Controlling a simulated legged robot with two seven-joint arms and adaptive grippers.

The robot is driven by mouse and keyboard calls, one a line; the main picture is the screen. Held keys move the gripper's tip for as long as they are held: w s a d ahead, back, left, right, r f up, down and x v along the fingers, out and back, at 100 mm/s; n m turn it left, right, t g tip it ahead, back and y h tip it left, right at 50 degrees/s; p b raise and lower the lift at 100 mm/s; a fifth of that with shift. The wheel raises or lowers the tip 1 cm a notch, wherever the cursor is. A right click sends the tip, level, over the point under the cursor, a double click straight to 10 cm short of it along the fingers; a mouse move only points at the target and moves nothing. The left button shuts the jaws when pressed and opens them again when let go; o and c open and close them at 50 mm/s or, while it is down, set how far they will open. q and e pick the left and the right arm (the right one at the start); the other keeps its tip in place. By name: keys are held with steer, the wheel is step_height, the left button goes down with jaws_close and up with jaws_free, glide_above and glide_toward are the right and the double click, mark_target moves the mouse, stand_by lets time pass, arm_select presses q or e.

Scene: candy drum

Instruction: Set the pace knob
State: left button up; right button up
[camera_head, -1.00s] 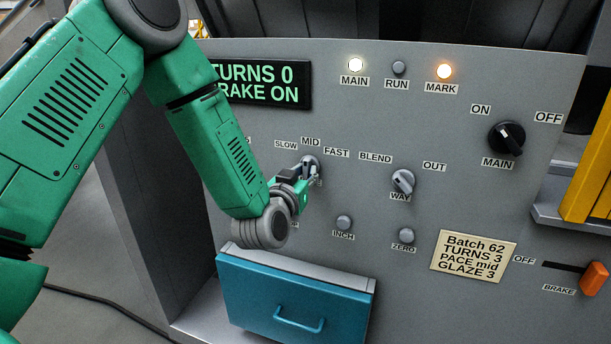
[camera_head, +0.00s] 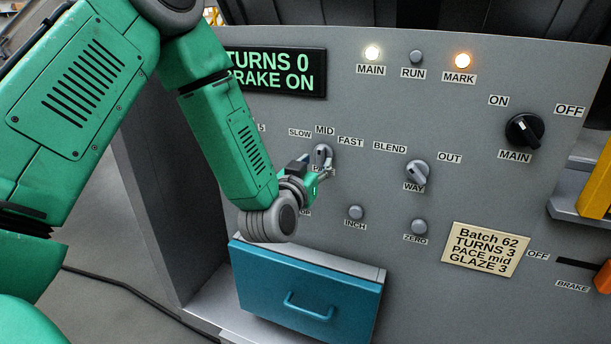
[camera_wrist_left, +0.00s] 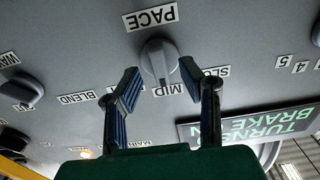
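The pace knob (camera_head: 322,152) is a grey knob on the panel, below the SLOW, MID and FAST labels. In the left wrist view the knob (camera_wrist_left: 158,60) shows upside down, between the PACE label and the MID label, its raised grip directed toward MID. My left gripper (camera_head: 318,168) is at the knob in the head view and partly covers the PACE label. In the left wrist view the left gripper (camera_wrist_left: 160,85) is open, one finger on each side of the knob's MID end, with gaps visible. My right gripper is not in view.
The way knob (camera_head: 417,172) sits to the right, with the inch button (camera_head: 355,212) and zero button (camera_head: 419,226) below. A batch card (camera_head: 486,249) reads PACE mid. The display (camera_head: 276,72) reads TURNS 0, BRAKE ON. A blue drawer (camera_head: 305,295) juts out below.

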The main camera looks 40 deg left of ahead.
arm_select(q)
steer(key=v, duration=1)
steer(key=s+d+f+m+g+h+b, duration=0.1)
steer(key=s+d+f+g+b, duration=0.15)
steer(key=f, duration=0.65)
steer(key=s+d+f+m+g+h+b, duration=0.1)
steer(key=s+f+g+h, duration=0.15)
steer(key=f, duration=0.65)
steer(key=s+d+f+m+g+h+b, duration=0.1)
steer(key=s+d+f+g+b, duration=0.2)
steer(key=f, duration=0.6)
steer(key=s+f+g+b, duration=0.2)
steer(key=s+f+g, duration=0.6)
steer(key=s+f, duration=0.6)
steer(key=s, duration=0.5)
steer(key=shift+a+f+g, duration=0.2)
steer(key=shift+f+g, duration=0.2)
steer(key=shift+w, duration=0.15)
